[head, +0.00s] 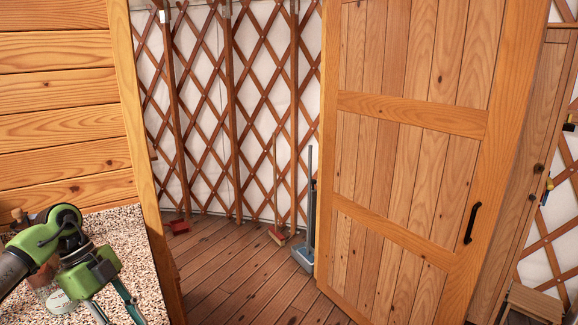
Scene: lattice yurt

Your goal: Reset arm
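My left gripper (123,316) is at the lower left in the head view, at the end of my bent green and grey arm. It points down over a speckled counter (126,232). Its two fingers are spread apart, with nothing visible between them; their ends run close to the bottom edge of the picture. I cannot tell whether they touch the counter. My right arm and gripper are not in view.
A pale round item (60,301) lies on the counter close to my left arm. A wooden door (405,150) stands ajar at the right. Beyond the opening, an upright grey cleaning device (304,256) stands on the plank floor (225,275). A wooden stool (534,302) is at the lower right.

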